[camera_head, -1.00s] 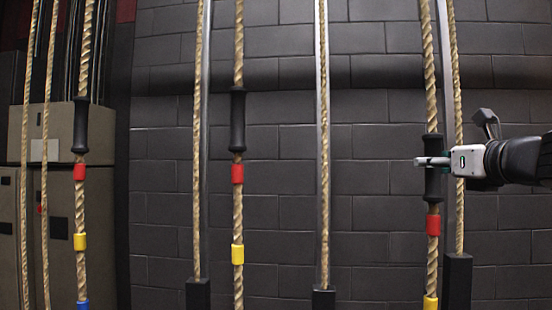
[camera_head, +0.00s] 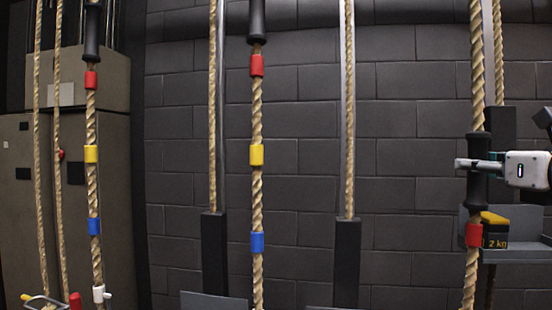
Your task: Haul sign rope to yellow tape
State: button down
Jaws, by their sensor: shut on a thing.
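My gripper (camera_head: 480,166) is at the right and is shut on the black handle (camera_head: 478,190) of the right-hand rope (camera_head: 476,70). A red tape band (camera_head: 474,236) sits on this rope just below the handle. No yellow band shows on the visible part of this rope. The middle rope (camera_head: 257,110) has a red band, a yellow band (camera_head: 257,154) and a blue band. The left rope (camera_head: 91,120) has the same bands, with yellow (camera_head: 91,154) second. I see no label telling which one is the sign rope.
A weight marked 2 kg with a yellow top (camera_head: 494,232) stands on a grey shelf (camera_head: 530,254) behind the right rope. Black blocks (camera_head: 214,255) hang on the thinner ropes. Grey cabinets (camera_head: 110,190) stand at left, a dark block wall behind.

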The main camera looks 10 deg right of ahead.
aim_at(484, 183)
jog(key=shift+f+b, duration=0.9)
jog(key=shift+f, duration=0.65)
jog(key=c, duration=1.3)
grip_release()
jog(key=shift+r, duration=0.1)
jog(key=s, duration=1.2)
jog(key=shift+a, duration=0.1)
